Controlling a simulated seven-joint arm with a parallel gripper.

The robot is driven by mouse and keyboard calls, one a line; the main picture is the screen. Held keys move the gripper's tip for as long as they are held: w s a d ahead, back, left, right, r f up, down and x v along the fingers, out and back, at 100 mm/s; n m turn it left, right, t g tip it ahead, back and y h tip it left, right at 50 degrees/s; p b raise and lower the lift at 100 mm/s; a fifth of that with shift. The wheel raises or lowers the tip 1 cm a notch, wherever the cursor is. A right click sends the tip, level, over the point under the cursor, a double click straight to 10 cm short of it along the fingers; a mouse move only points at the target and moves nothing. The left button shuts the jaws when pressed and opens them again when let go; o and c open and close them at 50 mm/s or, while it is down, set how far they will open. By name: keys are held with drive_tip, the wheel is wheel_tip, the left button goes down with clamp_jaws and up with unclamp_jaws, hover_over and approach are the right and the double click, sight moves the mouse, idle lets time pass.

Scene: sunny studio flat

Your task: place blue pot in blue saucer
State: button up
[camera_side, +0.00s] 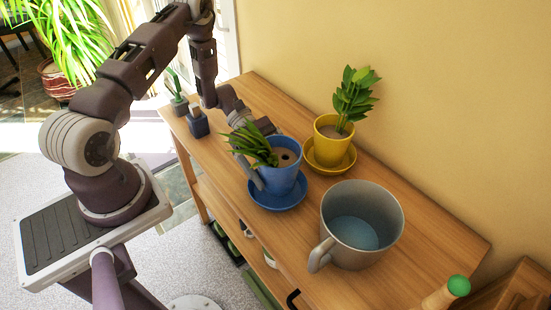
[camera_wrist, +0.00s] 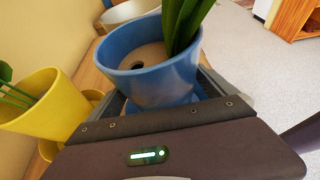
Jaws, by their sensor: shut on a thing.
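The blue pot (camera_side: 281,177) with a long-leaved green plant (camera_side: 251,144) is upright, directly over the blue saucer (camera_side: 277,202) on the wooden table. In the side view its base is within the saucer's outline; I cannot tell whether it touches the saucer. My gripper (camera_side: 255,160) is shut on the blue pot, with fingers at its sides. In the wrist view the blue pot (camera_wrist: 150,75) fills the space between the fingers, and a bit of the blue saucer shows below it. The pot's lower part is partly hidden by my gripper there.
A yellow pot (camera_side: 330,146) with a leafy plant stands in a yellow saucer (camera_side: 312,163) behind the blue pot. A large grey mug (camera_side: 338,252) stands to the front right. Small dark pots (camera_side: 197,122) stand at the table's left end.

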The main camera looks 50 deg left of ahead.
drive_tip(key=shift+f, duration=1.3)
drive_tip(key=shift+f, duration=0.1)
